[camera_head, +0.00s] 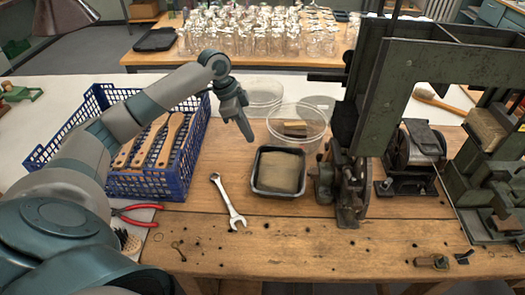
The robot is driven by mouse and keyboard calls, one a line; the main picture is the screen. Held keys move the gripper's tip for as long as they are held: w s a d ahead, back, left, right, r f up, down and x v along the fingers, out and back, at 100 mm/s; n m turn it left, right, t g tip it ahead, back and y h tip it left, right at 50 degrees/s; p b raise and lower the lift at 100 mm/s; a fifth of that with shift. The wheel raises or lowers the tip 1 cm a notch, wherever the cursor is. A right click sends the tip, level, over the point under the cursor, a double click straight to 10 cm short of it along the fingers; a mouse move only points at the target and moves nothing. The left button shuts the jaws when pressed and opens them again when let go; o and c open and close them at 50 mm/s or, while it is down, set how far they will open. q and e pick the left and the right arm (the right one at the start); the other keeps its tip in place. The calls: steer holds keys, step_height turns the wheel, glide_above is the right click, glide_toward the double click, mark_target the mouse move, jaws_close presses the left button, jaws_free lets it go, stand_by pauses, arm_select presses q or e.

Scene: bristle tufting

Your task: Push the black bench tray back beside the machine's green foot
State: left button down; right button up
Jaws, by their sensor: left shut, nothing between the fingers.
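The black bench tray (256,182) stands on the wooden bench near the middle of the head view, with a tan block of material filling most of it. Its right side is a short gap from the dark green machine's foot (350,207). My left gripper (249,138) is shut and empty. It points down just behind the tray's far left corner in the picture, and I cannot tell its exact height above the bench. My right gripper is not in view.
A wrench (228,203) lies left of the tray. A blue crate (176,187) holds wooden brush handles. Clear round dishes (297,122) stand behind the tray. Red pliers (135,214) lie at the left. The bench front is mostly clear.

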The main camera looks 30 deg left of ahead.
mark_target(259, 165)
arm_select(q)
steer(key=shift+f, duration=0.1)
